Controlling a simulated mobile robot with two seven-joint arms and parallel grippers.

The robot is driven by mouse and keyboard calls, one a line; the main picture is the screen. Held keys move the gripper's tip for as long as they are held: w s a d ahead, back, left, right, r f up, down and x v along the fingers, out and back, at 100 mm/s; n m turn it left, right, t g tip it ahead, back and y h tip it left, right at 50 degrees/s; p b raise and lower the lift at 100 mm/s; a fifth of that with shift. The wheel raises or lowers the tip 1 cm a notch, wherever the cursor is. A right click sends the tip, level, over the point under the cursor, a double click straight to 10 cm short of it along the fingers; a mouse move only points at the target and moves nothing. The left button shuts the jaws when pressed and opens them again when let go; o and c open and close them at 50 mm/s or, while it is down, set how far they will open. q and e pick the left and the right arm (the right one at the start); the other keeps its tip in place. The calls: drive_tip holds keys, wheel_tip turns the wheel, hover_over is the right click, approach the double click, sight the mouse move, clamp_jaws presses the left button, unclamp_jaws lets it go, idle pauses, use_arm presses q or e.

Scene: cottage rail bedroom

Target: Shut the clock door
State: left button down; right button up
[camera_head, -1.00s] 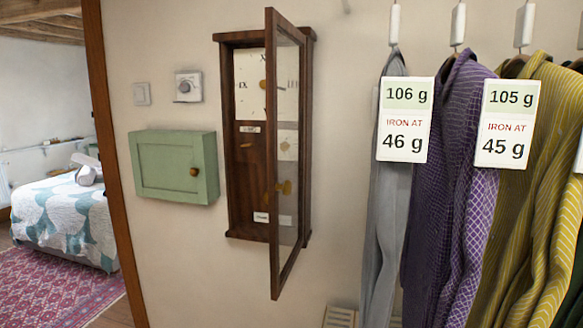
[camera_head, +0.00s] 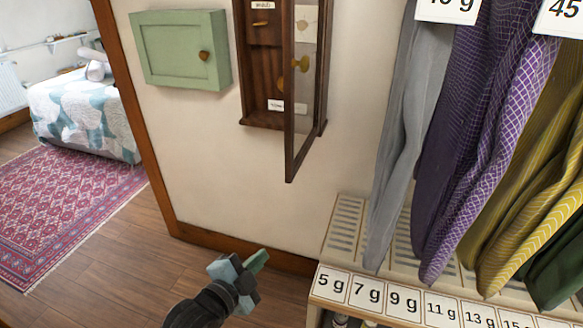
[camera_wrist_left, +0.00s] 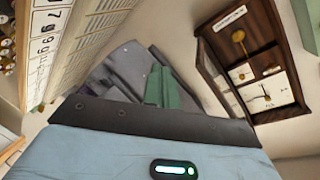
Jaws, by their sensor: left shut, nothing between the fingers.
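The wall clock (camera_head: 262,85) hangs on the wall, a dark wooden case with its top cut off in the head view. Its glazed door (camera_head: 305,75) stands open, sticking out from the case's right side. In the left wrist view the clock case (camera_wrist_left: 262,30) shows at a slant at the upper right, with the pendulum and white dial visible. My left gripper (camera_head: 250,268) is low in the head view, below the clock and well apart from its door. It is shut and empty. My right gripper is not in view.
A green wall cabinet (camera_head: 180,48) hangs left of the clock. Hanging garments (camera_head: 465,150) and a slatted shelf (camera_head: 345,235) with weight labels stand at the right. A wooden door post (camera_head: 140,120) is at the left. The wall below the clock is clear.

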sight(291, 168)
use_arm(q)
drive_tip(key=w+d+r+m+h, duration=0.1)
drive_tip(key=w+d+r+m, duration=0.1)
drive_tip(key=r, duration=0.4)
drive_tip(key=w+d+r+m+h, duration=0.2)
drive_tip(key=w+r+m, duration=0.2)
drive_tip(key=r+m, duration=0.2)
drive_tip(key=shift+w+d+r+m+t+b, duration=0.15)
drive_tip(key=shift+d+r+m+t+b, duration=0.2)
drive_tip(key=shift+r, duration=0.45)
drive_tip(key=shift+w, duration=0.1)
drive_tip(key=shift+w+d, duration=0.3)
drive_tip(key=shift+w, duration=1.2)
drive_tip(key=shift+w+d, duration=0.25)
drive_tip(key=shift+w, duration=1.3)
drive_tip(key=shift+w+d, duration=0.3)
drive_tip(key=shift+w, duration=1.2)
drive_tip(key=shift+a, duration=0.1)
